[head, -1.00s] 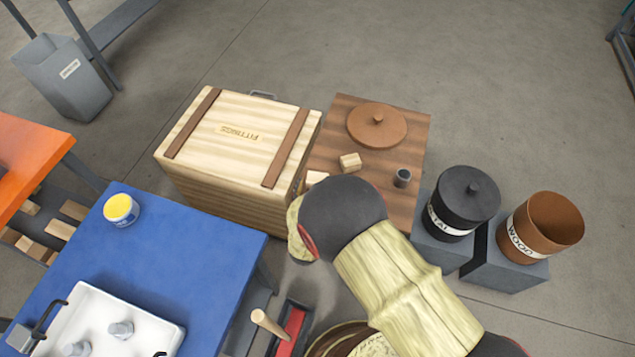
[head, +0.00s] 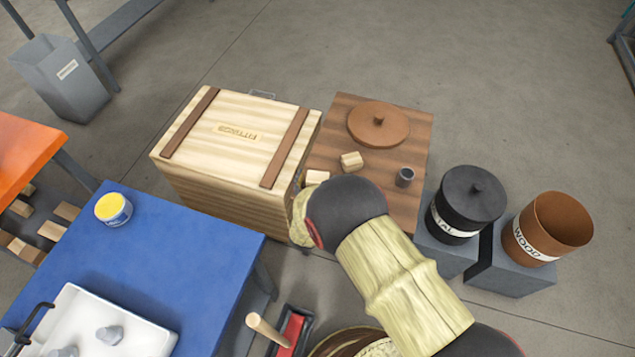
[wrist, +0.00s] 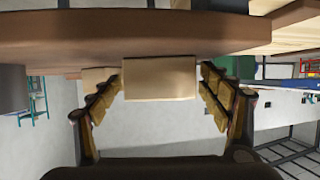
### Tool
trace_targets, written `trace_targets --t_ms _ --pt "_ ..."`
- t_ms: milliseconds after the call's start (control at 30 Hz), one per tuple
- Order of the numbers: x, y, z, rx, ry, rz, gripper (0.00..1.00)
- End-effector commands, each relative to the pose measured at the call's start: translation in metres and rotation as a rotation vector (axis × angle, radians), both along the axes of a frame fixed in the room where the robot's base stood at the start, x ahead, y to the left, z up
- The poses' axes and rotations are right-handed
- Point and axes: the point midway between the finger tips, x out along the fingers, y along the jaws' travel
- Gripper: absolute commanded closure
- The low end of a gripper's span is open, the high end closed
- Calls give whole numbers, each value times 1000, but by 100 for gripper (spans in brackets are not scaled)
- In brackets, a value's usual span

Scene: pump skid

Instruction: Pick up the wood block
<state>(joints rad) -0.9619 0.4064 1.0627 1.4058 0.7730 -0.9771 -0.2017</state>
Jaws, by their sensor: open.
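Two small pale wood blocks sit on the brown wooden stand (head: 412,133). One wood block (head: 351,161) lies in the open below the round lid. The other wood block (head: 317,177) is partly hidden by my arm. In the wrist view, which looks upside down, the nearer wood block (wrist: 160,80) is centred between my fingers, with the other block (wrist: 97,75) behind it to the left. My gripper (wrist: 162,78) is open, a finger on each side of the near block; I cannot tell whether they touch. My arm hides the gripper in the head view.
A black bin (head: 467,203) and a brown wood bin (head: 548,228) are right. A blue table (head: 185,245) is lower left.

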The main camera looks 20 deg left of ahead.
Motion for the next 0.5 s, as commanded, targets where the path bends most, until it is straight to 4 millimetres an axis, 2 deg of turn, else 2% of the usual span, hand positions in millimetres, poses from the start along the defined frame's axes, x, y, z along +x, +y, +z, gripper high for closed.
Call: trace_targets --t_ms 133,500 --pt "0 0 2 1 -1 1 23" --pt "0 0 2 2 -1 1 44"
